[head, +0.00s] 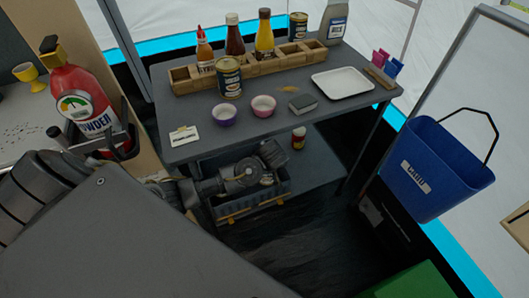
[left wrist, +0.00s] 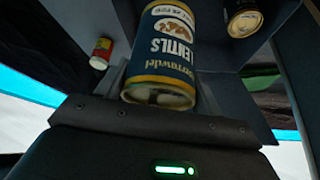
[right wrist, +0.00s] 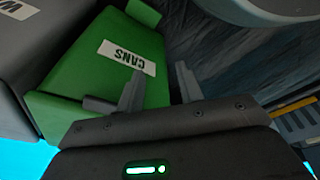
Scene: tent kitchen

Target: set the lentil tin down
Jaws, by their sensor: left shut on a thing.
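The lentil tin (left wrist: 162,50), navy and cream with "LENTILS" on its label, is between the fingers of my left gripper (left wrist: 160,92). It fills the middle of the left wrist view and its label reads upside down there. In the head view my left gripper (head: 268,158) reaches under the front edge of the grey table, above a crate on the lower level; the tin cannot be made out there. Whether its far end touches a surface is unclear. My right gripper (right wrist: 160,88) is open and empty, facing a green bin (right wrist: 105,65) labelled "CANS".
The table (head: 180,105) carries a wooden rack (head: 275,60), bottles, another tin (head: 228,77), two bowls and a white tray (head: 342,82). Below are the grey crate (head: 282,192) and a red-and-yellow jar (head: 299,137). A blue bin (head: 435,165) hangs at right. Another tin (left wrist: 243,18) is near the held one.

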